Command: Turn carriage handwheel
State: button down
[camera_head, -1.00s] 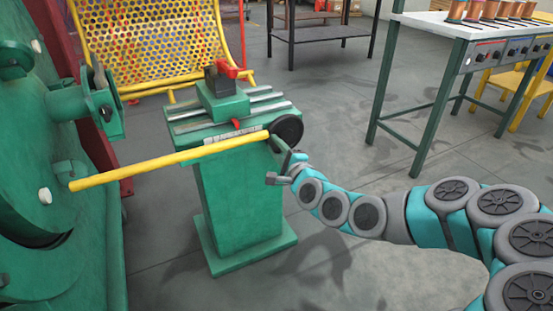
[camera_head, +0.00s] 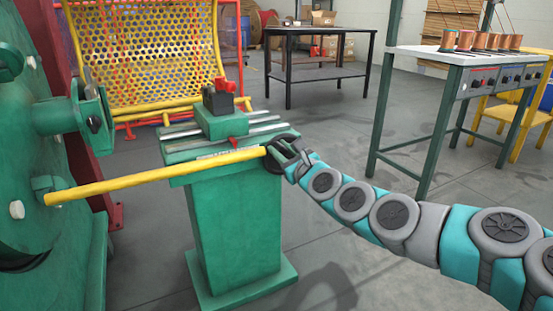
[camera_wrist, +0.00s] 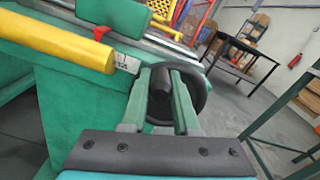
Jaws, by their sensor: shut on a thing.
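The carriage handwheel (camera_head: 280,156) is a dark round wheel on the right end of the green carriage stand (camera_head: 235,225). My gripper (camera_head: 294,155) is at the wheel, at the end of my teal and grey arm. In the wrist view the two green fingers of my gripper (camera_wrist: 162,95) reach over the black handwheel (camera_wrist: 198,95) and are shut on a dark part between them. The far side of the wheel shows past the right finger. The fingers partly hide the wheel in both views.
A yellow bar (camera_head: 150,176) runs left from near the wheel to the green machine (camera_head: 30,200). A green block with a red-handled piece (camera_head: 220,95) sits on the carriage rails. A white-topped bench (camera_head: 470,55) with copper spools stands at right. A dark table (camera_head: 320,50) stands behind.

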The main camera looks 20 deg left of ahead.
aim_at(285, 139)
jog(key=shift+w+d+r+m, duration=0.15)
jog(key=shift+w+d+m, duration=0.25)
jog(key=shift+m, duration=0.75)
jog(key=shift+w+d+r+m, duration=0.15)
jog(key=shift+w+d+m, duration=0.2)
jog(key=shift+m, duration=0.85)
jog(key=shift+w+d+r+m, duration=0.2)
jog(key=shift+w+m, duration=0.25)
jog(key=shift+m, duration=0.7)
jog(key=shift+f, duration=0.1)
jog(key=c, duration=0.7)
grip_release()
jog(key=shift+o, duration=0.2)
jog(key=shift+d, duration=0.1)
jog(key=v, duration=0.7)
jog(key=shift+s+d, duration=0.2)
jog(key=shift+s, duration=0.1)
